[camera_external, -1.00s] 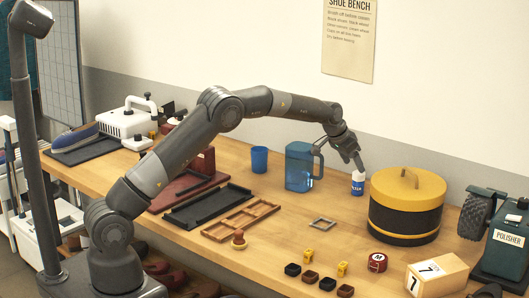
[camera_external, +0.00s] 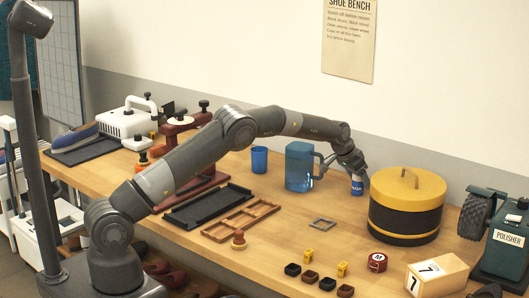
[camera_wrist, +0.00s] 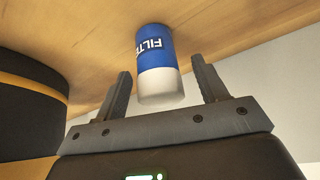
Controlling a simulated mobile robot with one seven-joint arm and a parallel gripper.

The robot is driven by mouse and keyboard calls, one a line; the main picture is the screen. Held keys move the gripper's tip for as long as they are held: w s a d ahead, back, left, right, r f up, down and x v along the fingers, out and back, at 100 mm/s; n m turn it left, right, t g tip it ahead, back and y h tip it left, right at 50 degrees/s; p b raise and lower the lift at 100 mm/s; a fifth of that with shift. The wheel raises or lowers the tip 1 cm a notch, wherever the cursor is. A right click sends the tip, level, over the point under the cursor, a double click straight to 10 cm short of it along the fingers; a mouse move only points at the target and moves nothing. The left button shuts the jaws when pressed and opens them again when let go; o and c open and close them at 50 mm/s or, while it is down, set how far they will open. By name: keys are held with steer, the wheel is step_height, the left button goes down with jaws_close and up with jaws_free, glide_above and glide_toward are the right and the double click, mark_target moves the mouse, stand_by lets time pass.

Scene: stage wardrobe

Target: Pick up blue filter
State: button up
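The blue filter (camera_external: 357,187) is a small upright cylinder on the bench, between the blue pitcher and the yellow-lidded drum. In the wrist view the filter (camera_wrist: 156,62) shows a blue band with white letters and a white end towards my gripper. My gripper (camera_wrist: 160,88) is open, with one finger on each side of the white end and a gap visible at both sides. In the external view my gripper (camera_external: 355,168) is just above the filter and hides its top.
The blue pitcher (camera_external: 299,168) stands close on the left, with a blue cup (camera_external: 259,160) beyond it. The round drum (camera_external: 405,210) with a yellow lid is close on the right. The wall is behind.

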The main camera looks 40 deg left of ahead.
steer(key=c, duration=1.1)
steer(key=shift+r, duration=0.1)
